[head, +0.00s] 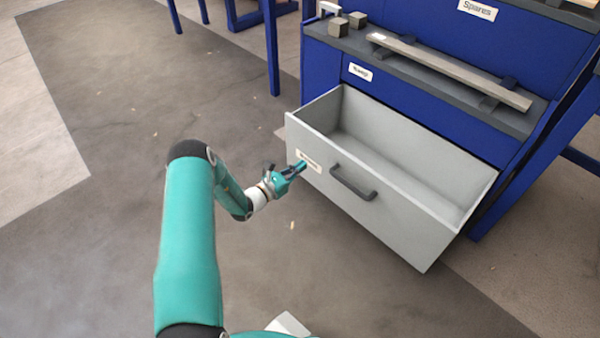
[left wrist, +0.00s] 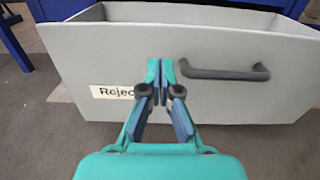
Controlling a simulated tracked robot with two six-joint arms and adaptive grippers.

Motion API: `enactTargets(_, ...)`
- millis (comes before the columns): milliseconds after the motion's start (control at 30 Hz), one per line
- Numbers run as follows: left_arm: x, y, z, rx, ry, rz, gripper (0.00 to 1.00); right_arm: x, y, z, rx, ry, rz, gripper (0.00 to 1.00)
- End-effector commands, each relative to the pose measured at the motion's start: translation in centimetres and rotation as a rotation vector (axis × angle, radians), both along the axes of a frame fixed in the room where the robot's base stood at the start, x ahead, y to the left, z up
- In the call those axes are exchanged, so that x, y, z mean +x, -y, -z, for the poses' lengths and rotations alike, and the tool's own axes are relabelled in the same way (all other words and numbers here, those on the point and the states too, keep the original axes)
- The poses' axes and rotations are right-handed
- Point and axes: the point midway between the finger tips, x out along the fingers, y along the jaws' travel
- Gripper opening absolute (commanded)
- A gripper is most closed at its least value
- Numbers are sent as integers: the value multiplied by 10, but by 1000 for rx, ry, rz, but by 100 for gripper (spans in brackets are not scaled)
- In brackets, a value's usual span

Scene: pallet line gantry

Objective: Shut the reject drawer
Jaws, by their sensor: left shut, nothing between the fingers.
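The reject drawer (head: 370,200) is a grey open-topped drawer, pulled well out of the blue bench and empty inside as far as I see. Its front carries a dark handle (head: 353,183) and a white label. In the left wrist view the drawer front (left wrist: 220,105) fills the middle, with the label reading "Rejec" and the handle (left wrist: 225,73) right of my fingers. My left gripper (head: 302,165) is shut and empty, close to the drawer front near the label, left of the handle. I cannot tell whether its tips touch the front. My right gripper is in neither view.
The blue bench (head: 385,90) stands behind the drawer. Its grey shelf holds a long bar (head: 450,70) and two small blocks (head: 348,23). A "Keep" label (head: 360,72) sits above the drawer. The floor left of and in front of the drawer is clear.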

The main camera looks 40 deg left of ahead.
Motion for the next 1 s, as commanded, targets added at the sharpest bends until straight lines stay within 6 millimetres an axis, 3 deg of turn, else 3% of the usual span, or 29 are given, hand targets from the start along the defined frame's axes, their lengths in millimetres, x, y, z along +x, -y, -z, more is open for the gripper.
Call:
enactTargets(300,66,7,4,3,2,4,0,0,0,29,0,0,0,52)
enactTargets(500,96,9,3,2,1,3,0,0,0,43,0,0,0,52)
enactTargets(700,108,10,1,0,0,3,0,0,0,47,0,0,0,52)
enactTargets(1000,108,13,0,-2,-2,3,0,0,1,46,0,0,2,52)
